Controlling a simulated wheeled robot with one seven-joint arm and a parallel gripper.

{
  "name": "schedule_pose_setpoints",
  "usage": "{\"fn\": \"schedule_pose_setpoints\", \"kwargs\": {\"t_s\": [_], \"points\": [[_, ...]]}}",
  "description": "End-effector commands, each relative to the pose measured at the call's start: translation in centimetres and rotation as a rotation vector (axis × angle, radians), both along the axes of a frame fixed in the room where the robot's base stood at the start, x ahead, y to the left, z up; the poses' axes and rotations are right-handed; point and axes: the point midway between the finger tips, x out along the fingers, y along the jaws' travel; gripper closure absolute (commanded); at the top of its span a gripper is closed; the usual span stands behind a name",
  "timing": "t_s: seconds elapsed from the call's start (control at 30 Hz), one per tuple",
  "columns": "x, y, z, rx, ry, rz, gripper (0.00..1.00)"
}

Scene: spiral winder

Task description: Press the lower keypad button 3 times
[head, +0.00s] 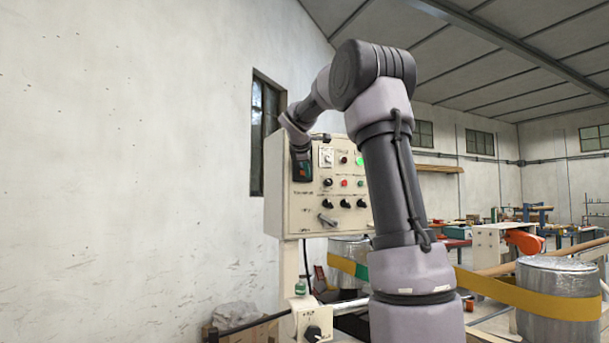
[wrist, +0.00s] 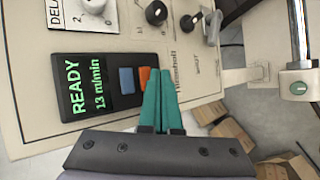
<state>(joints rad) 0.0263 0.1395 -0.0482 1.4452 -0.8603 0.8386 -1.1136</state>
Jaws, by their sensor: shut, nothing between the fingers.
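The keypad (wrist: 108,85) is a dark panel with a green display reading READY 13 m/min, seen turned sideways in the wrist view. It has a blue button (wrist: 126,80) beside the display and an orange button (wrist: 144,75) farther from it. The orange one is the lower button. My gripper (wrist: 160,72) is shut and empty. Its teal fingertips are right at the orange button and cover part of it. I cannot tell whether they touch it. In the head view the keypad (head: 302,168) is small on the control box's left side.
The cream control box (head: 285,215) carries a delay knob (wrist: 93,4), a black knob (wrist: 156,12) and several other switches to the keypad's right. Cardboard boxes (wrist: 235,138) lie on the floor below. Metal drums (head: 555,290) and yellow bands stand at right.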

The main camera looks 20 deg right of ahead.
Motion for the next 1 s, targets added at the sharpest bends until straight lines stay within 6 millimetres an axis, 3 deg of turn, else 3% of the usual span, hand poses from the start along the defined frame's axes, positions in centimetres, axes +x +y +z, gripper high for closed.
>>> {"fn": "schedule_pose_setpoints", "kwargs": {"t_s": [1.0], "points": [[0.73,0.03,-0.05,0.000,0.001,0.000,1.00]]}}
